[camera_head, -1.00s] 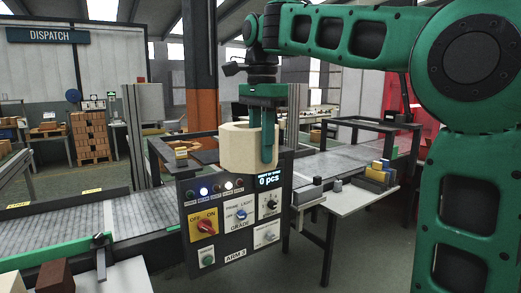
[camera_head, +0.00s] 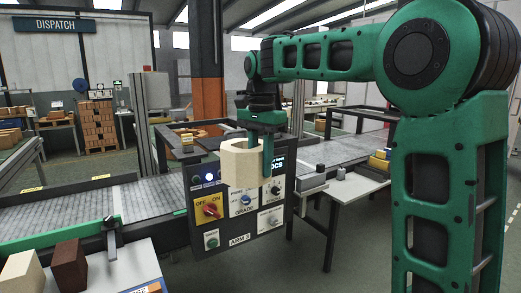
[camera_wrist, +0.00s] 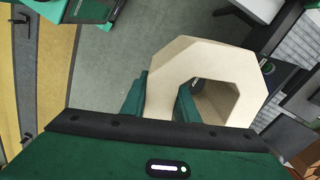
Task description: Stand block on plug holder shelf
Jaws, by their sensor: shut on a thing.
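A cream, hollow block with angled sides (camera_head: 236,165) hangs from my gripper (camera_head: 257,160) in front of the control panel in the head view. My gripper is shut on the block's wall, with one finger inside its hole and one outside. The wrist view also shows the block (camera_wrist: 215,60) held at its near wall by my gripper (camera_wrist: 160,100). A pale side shelf (camera_head: 345,196) stands to the right of the panel, with small dark plug-like pieces (camera_head: 341,172) at its far edge. I cannot tell whether this is the plug holder shelf.
The control panel (camera_head: 238,226) stands close behind the held block. A grey conveyor (camera_head: 60,218) runs behind it. A cream block (camera_head: 20,270) and a brown block (camera_head: 69,262) stand on a table at lower left. Yellow pieces (camera_head: 379,160) sit at the side shelf's right end.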

